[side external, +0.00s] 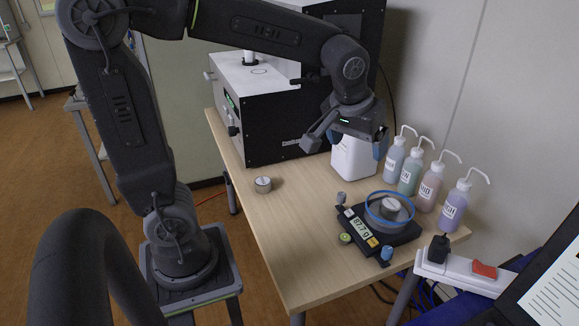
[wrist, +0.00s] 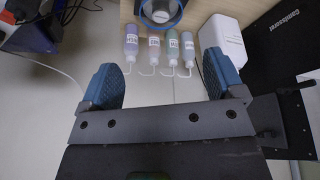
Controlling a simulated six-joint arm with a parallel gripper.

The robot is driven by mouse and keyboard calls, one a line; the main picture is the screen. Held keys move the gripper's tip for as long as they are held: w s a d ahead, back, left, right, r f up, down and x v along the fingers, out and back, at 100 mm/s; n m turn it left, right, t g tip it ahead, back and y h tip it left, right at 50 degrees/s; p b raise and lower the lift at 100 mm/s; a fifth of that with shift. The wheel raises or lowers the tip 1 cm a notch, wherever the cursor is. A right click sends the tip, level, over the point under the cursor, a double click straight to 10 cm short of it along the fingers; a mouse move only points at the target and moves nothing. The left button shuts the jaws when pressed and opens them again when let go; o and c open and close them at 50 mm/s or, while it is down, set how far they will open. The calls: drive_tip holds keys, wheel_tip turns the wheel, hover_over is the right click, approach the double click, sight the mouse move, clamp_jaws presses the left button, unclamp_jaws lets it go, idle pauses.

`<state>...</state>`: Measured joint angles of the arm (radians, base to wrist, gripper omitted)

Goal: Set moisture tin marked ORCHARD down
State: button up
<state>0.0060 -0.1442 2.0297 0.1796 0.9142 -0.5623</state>
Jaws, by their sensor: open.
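One round metal tin (side external: 389,208) sits inside the blue ring (side external: 372,221) on the black balance (side external: 390,236); it also shows at the top edge of the wrist view (wrist: 160,13). A second, similar tin (side external: 263,184) stands upright on the bare wooden table, left of the balance. I cannot read a name on either tin, so I cannot tell which is ORCHARD. My gripper (side external: 348,143) is open and empty, raised above the table near the white container, apart from both tins. Its blue finger pads show in the wrist view (wrist: 162,78).
Several wash bottles (side external: 432,175) line the table's right side by the wall. A white container (side external: 354,157) stands behind them, and a large black analyser (side external: 275,125) fills the back. A power strip (side external: 465,270) is at the front right. The table's front left is clear.

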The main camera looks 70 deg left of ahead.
drive_tip(key=s+d+r+m, duration=0.1)
drive_tip(key=s+m, duration=0.1)
drive_tip(key=s, duration=0.5)
drive_tip(key=shift+s+t+h, duration=0.2)
drive_tip(key=shift+t+h, duration=0.1)
drive_tip(key=shift+t, duration=0.1)
drive_tip(key=shift+o, duration=0.4)
drive_tip(key=s+d+f+m+h, duration=0.1)
drive_tip(key=s+m, duration=0.2)
drive_tip(key=s, duration=0.4)
drive_tip(key=shift+s+d+f+t, duration=0.15)
drive_tip(key=shift+f+t, duration=0.25)
